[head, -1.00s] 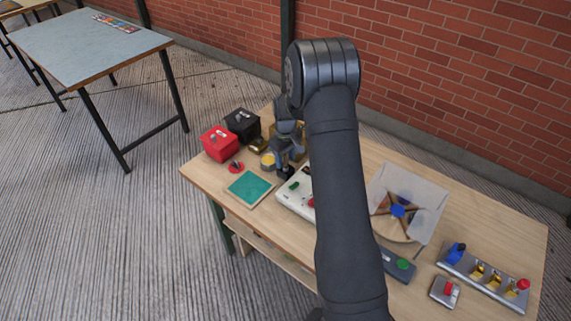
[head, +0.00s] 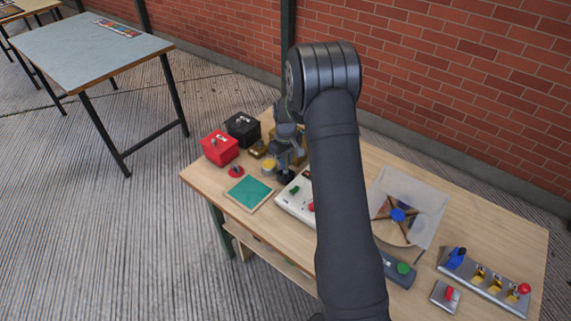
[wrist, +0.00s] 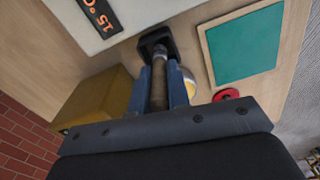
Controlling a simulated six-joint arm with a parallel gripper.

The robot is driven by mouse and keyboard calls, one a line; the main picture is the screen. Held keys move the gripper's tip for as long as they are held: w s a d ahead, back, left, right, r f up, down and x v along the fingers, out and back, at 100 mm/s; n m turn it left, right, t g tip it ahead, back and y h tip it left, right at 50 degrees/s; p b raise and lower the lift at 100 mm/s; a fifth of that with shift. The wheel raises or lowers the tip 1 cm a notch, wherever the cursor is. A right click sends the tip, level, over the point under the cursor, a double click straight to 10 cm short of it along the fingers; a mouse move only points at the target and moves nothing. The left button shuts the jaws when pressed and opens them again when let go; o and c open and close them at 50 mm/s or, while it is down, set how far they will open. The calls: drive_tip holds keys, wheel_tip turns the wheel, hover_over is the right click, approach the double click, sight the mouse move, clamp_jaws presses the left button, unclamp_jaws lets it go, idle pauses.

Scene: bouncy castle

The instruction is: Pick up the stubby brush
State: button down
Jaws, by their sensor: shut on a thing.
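My gripper (wrist: 158,75) is shut on the stubby brush in the wrist view. The brush's brownish round handle (wrist: 158,85) stands between the two blue-grey fingers, and its dark, wider end (wrist: 155,42) shows beyond the fingertips. In the head view my gripper (head: 288,158) is over the left part of the wooden table (head: 230,205), partly hidden by my arm. The dark end of the brush (head: 285,177) shows just below it, close to the tabletop. I cannot tell whether it touches the table.
A green panel (head: 249,193), a red ring (head: 236,173) and a yellow-topped round thing (head: 268,167) lie left of my gripper. A red box (head: 220,150) and a black box (head: 242,128) stand behind. A white unit (head: 296,197) is close on the right. A mustard block (wrist: 90,105) is beside the fingers.

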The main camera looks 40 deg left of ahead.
wheel_tip(320, 180, up, 3)
drive_tip(key=shift+r, duration=0.15)
drive_tip(key=w+d+r, duration=0.3)
drive_tip(key=d+r, duration=0.3)
drive_tip(key=d, duration=0.5)
drive_tip(key=s+a+t+y, duration=0.1)
drive_tip(key=s+a+t, duration=0.15)
drive_tip(key=a, duration=0.65)
drive_tip(key=s+a+t+y, duration=0.1)
drive_tip(key=s+a, duration=0.2)
drive_tip(key=a, duration=0.5)
drive_tip(key=shift+s+a+f, duration=0.1)
drive_tip(key=shift+f, duration=1.5)
drive_tip(key=shift+a+f, duration=0.1)
drive_tip(key=shift+f, duration=1.45)
drive_tip(key=shift+f, duration=0.7)
wheel_tip(320, 180, up, 7)
